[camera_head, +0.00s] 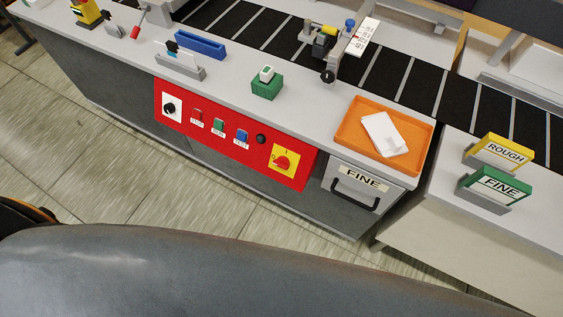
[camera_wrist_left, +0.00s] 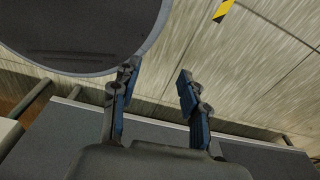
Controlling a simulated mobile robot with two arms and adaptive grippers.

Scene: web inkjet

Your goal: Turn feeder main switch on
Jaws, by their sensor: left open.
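The red control panel (camera_head: 227,141) is on the front of the grey machine in the head view. The main switch (camera_head: 283,161), a red rotary knob on a yellow plate, is at the panel's right end. Its knob looks tilted, but I cannot tell its position marking. A black knob on a white plate (camera_head: 171,107) is at the panel's left end. In the left wrist view my left gripper (camera_wrist_left: 157,78) is open and empty, with floor between its blue-padded fingers. Neither gripper shows in the head view, and the switch is not in the wrist view.
Red, green and blue buttons (camera_head: 219,127) lie between the two knobs. A drawer labelled FINE (camera_head: 355,188) is right of the panel, below an orange tray (camera_head: 417,164). A green block (camera_head: 267,88) stands on the counter above. Floor before the panel is clear.

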